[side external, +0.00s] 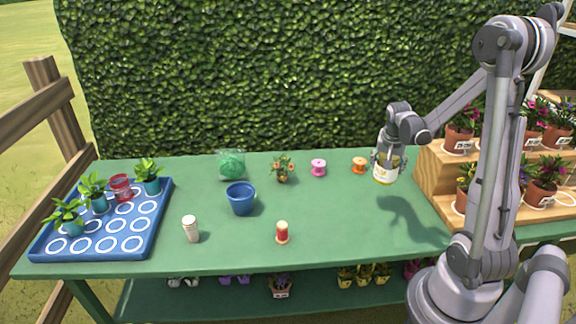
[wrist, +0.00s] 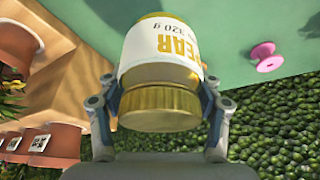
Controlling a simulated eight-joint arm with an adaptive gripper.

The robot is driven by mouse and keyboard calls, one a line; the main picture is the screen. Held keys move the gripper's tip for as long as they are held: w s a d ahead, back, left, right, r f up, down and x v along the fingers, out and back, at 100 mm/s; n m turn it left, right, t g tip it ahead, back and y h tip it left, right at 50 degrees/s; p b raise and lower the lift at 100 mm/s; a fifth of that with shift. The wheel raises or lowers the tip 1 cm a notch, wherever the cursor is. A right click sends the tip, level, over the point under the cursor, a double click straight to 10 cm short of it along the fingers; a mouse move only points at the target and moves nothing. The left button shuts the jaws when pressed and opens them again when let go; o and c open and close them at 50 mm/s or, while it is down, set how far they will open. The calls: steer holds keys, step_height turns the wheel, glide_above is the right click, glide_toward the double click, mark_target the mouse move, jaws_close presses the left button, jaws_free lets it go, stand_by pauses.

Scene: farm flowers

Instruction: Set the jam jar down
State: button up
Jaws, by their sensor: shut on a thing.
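The jam jar (side external: 384,175) hangs below my gripper (side external: 388,158) at the right side of the green table, in the side external view. A shadow lies on the tabletop to the lower right of it, and the jar looks raised above the surface. In the wrist view, the jar (wrist: 165,58) has a gold lid and a white label reading "PEAR" and "320 g". My gripper (wrist: 160,103) is shut on the jar, with a finger on either side near the lid.
The green table (side external: 340,235) has bare room in front of the jar. An orange spool (side external: 359,165) and a pink spool (side external: 319,168) stand left of it. A wooden stepped stand (side external: 434,184) with potted plants is close on the right. A blue pot (side external: 241,200) is farther left.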

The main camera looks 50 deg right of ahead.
steer(key=s+d+m+g, duration=0.1)
steer(key=s+d+m, duration=0.2)
steer(key=s, duration=0.4)
steer(key=s+d+m+g, duration=0.2)
steer(key=s+d+m, duration=0.15)
steer(key=s, duration=0.35)
steer(key=shift+m, duration=0.25)
steer(key=w+f, duration=0.2)
steer(key=w, duration=0.1)
steer(key=w+f, duration=0.2)
steer(key=w, duration=0.2)
steer(key=w+f, duration=0.2)
steer(key=w, duration=0.2)
steer(key=shift+w+a+f, duration=0.15)
steer(key=shift+a+f, duration=0.15)
steer(key=shift+f, duration=2.05)
steer(key=shift+f, duration=0.1)
steer(key=o, duration=1.6)
